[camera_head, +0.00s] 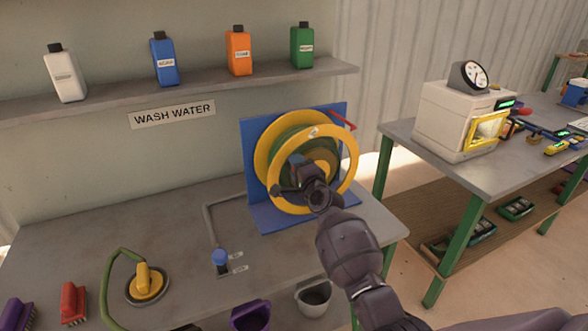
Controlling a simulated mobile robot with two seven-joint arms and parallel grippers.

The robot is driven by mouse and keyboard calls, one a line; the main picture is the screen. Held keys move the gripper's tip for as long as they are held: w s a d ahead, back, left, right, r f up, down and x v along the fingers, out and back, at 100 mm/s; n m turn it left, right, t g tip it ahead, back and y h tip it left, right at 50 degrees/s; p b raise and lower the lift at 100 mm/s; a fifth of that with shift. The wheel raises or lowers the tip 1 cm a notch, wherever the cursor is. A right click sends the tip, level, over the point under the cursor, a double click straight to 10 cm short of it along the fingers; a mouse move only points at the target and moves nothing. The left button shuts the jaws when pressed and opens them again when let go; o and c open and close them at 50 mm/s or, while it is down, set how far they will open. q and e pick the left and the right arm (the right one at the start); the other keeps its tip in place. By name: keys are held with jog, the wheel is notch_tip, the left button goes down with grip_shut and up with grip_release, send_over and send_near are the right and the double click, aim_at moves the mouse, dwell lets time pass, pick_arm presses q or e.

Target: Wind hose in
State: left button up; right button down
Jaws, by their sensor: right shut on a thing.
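The hose reel (350,170) has yellow rims and stands upright on a blue stand (262,219) at the back of the grey bench. Green hose (290,137) is coiled on its drum. A loose length of green hose (108,278) arches at the front left, beside a yellow nozzle-like piece (145,279) on a round base. My right gripper (282,188) is at the front face of the reel and shut on part of it. My wrist hides the exact part held. My left gripper is not in view.
A blue-topped tap (220,258) stands on the bench, left of the reel. A red lever (341,120) sticks out at the stand's top right. Red (72,302) and purple (17,314) brushes lie front left. Bottles line the shelf (200,91) above. A second table (480,170) stands right.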

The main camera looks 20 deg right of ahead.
jog(key=shift+d+r+m, duration=0.15)
jog(key=shift+r+m, duration=0.15)
jog(key=c, duration=0.7)
grip_release()
jog(key=shift+o, duration=0.2)
jog(key=shift+f, duration=0.1)
jog(key=s, duration=1)
jog(key=shift+s+d+f, duration=0.2)
jog(key=shift+s+d, duration=0.05)
jog(key=shift+s, duration=0.1)
